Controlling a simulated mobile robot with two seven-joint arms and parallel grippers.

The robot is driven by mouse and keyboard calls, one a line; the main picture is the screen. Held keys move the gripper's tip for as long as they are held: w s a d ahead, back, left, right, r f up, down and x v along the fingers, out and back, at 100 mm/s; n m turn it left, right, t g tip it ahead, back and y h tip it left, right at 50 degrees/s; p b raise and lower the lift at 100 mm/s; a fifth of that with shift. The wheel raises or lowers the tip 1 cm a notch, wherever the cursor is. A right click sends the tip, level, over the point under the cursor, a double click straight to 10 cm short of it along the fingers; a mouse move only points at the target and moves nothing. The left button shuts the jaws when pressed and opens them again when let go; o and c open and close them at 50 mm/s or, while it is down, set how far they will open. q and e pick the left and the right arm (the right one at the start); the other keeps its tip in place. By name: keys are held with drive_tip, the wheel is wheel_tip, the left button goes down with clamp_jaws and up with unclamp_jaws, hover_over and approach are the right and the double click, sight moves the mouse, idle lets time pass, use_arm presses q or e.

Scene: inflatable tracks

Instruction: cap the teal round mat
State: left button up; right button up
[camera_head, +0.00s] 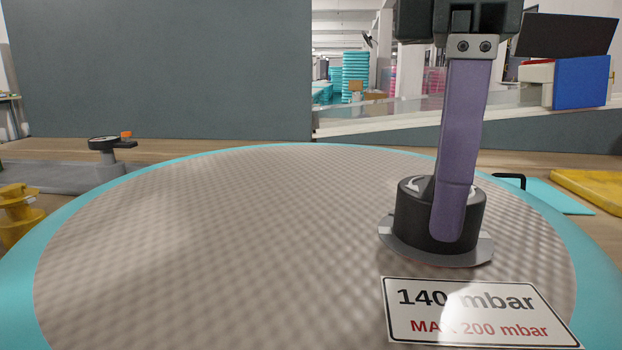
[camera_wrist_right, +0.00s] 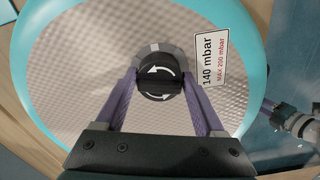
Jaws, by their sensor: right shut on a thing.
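The teal round mat (camera_head: 220,230) fills the foreground in the head view, with a grey textured top and a teal rim. A black round cap (camera_head: 410,215) with white curved arrows sits on a grey flange (camera_head: 470,255) on the mat, near its pressure label. My right gripper (camera_head: 447,225) reaches down from above with its purple fingers and is shut on the cap. In the right wrist view the two fingers hold the cap (camera_wrist_right: 160,82) from both sides. What lies beneath the cap is hidden.
A label (camera_head: 480,312) reading 140 mbar, MAX 200 mbar lies on the mat. A black gauge-like device (camera_head: 108,143) stands at the left, above a yellow part (camera_head: 18,212). A teal flat piece (camera_head: 560,197) and a yellow pad (camera_head: 590,188) lie at the right. The mat's middle is clear.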

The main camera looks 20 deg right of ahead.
drive_tip(key=o, duration=1.3)
